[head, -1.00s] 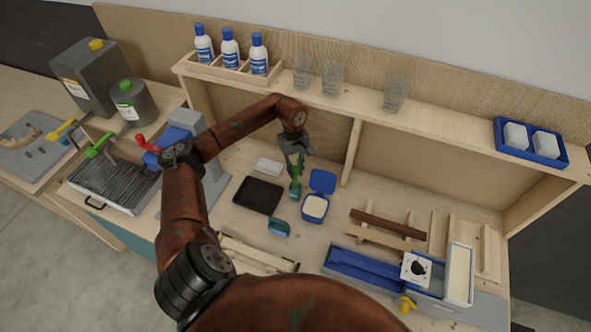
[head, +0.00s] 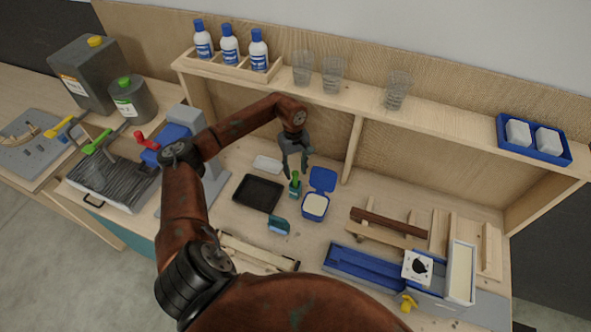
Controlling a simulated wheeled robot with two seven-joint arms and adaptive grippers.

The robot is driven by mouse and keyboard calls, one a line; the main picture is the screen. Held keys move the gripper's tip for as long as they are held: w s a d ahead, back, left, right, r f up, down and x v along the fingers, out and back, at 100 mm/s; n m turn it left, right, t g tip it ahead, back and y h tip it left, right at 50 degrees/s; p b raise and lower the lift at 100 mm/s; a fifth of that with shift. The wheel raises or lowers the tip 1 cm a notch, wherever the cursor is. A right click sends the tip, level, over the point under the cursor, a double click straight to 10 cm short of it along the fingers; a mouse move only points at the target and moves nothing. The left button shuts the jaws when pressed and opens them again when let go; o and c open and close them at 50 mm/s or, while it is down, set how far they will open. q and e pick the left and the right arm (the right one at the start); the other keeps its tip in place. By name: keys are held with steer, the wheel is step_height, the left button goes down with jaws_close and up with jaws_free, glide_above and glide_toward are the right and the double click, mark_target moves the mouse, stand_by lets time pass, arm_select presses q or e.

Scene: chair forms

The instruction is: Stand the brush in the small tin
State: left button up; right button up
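The brush (head: 295,179) has a green handle and stands roughly upright on the bench. Its lower end is in or at the small tin (head: 295,192), a small dark teal shape; the bristles are hidden and the tin's rim is too small to make out. My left gripper (head: 295,172) is just above the brush, fingers pointing down and spread apart around the handle's top. It looks empty. My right gripper is not in view.
Right of the brush is an open blue box (head: 315,206) with white contents. A black tray (head: 258,193) lies to the left, a teal-blue block (head: 279,226) in front. Wooden strips (head: 388,223) lie right. The shelf (head: 360,108) with bottles and glasses runs behind.

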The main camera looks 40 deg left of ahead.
arm_select(q)
step_height(320, 180, up, 12)
steer(key=a, duration=0.1)
steer(key=shift+w, duration=0.25)
stand_by(1.0)
